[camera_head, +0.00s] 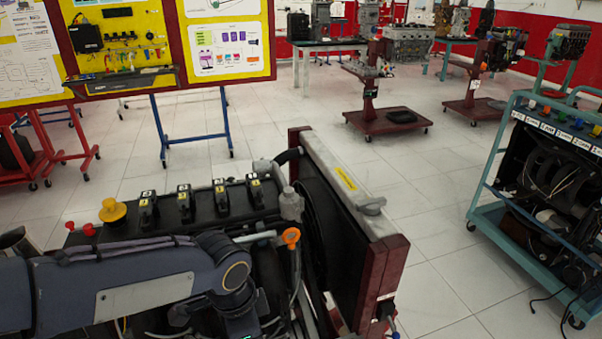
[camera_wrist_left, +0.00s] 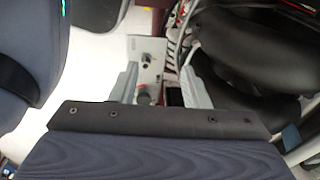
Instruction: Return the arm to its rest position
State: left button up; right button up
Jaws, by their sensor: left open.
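My left arm (camera_head: 120,285) comes in from the left in the head view, in front of the engine trainer (camera_head: 215,205). The arm bends down at its elbow and its gripper is hidden below the picture edge. In the left wrist view my left gripper (camera_wrist_left: 158,88) is open, with its two grey fingers apart and nothing held between them. A pale metal plate (camera_wrist_left: 147,52) with dark fittings shows beyond the fingers. I cannot tell whether a finger touches it. My right gripper is in neither view.
The trainer's dark red and black radiator frame (camera_head: 345,235) stands right of the arm. A teal cart (camera_head: 485,190) is at the far right. Yellow display boards (camera_head: 225,75) stand behind. Black rounded parts (camera_wrist_left: 260,50) crowd the wrist view's right. White floor (camera_head: 440,290) is clear between trainer and cart.

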pick_arm(q)
jog(key=s+a+r+n+t+h+p, duration=0.2)
jog(key=s+a+r+n+t+p, duration=0.2)
jog(key=s+a+r+n, duration=0.5)
jog(key=shift+s+a+n+t+h, duration=0.35)
jog(key=shift+s+a+n, duration=0.8)
jog(key=shift+n, duration=2.25)
